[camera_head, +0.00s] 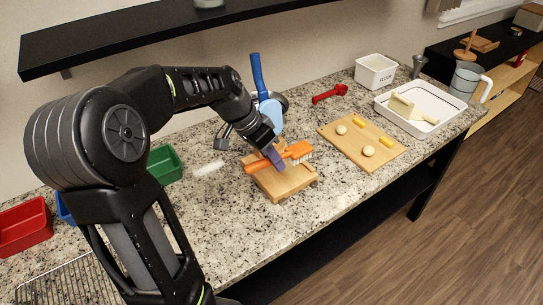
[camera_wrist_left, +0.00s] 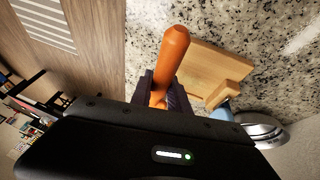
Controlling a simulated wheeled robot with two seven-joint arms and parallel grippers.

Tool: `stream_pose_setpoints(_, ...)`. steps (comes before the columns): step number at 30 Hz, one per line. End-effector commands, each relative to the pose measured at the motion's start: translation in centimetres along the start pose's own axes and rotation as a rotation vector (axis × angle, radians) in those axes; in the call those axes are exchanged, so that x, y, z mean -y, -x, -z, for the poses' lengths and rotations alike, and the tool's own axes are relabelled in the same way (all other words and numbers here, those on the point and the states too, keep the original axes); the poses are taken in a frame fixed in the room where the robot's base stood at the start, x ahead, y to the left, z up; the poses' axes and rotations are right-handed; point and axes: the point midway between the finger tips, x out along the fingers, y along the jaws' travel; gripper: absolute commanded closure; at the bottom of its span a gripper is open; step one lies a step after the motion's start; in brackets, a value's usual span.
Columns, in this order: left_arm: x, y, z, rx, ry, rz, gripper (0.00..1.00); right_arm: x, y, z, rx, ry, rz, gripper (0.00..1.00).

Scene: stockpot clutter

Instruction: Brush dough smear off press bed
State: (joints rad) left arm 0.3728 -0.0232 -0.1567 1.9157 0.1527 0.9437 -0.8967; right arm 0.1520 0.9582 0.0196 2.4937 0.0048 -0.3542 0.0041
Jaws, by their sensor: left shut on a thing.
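An orange brush (camera_head: 292,153) with pale bristles is held over the wooden press bed (camera_head: 285,182) on the granite counter. My left gripper (camera_head: 275,157) is shut on the brush. In the left wrist view the brush's orange handle (camera_wrist_left: 172,60) stands between the two fingers of the left gripper (camera_wrist_left: 165,92), with the wooden press bed (camera_wrist_left: 212,70) beside it. A blue press lever (camera_head: 257,75) stands upright behind the bed. I cannot see a dough smear on the bed, and the brush and gripper cover part of it. My right gripper is not in view.
A wooden board (camera_head: 362,142) with dough balls and yellow pieces lies to the right. A white tray (camera_head: 435,118), a flour bin (camera_head: 375,71) and a red scoop (camera_head: 330,94) are behind. A green bin (camera_head: 165,164) and red bin (camera_head: 24,226) stand left. A shelf (camera_head: 130,37) hangs above.

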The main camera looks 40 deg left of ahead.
Motion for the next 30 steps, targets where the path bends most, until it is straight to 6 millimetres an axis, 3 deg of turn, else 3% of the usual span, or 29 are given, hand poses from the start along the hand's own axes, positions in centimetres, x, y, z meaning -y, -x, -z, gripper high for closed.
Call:
stream_pose_setpoints(12, 0.1, -0.2, -0.1, -0.005, 0.000, 0.000, 1.00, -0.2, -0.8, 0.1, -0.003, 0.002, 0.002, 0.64)
stream_pose_setpoints(24, 0.9, -4.0, -1.7, -0.004, 0.002, 0.001, 1.00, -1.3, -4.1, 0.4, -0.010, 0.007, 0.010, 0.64)
stream_pose_setpoints(30, 1.1, -4.6, -1.9, -0.004, 0.002, 0.001, 1.00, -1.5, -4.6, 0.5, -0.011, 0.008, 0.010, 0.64)
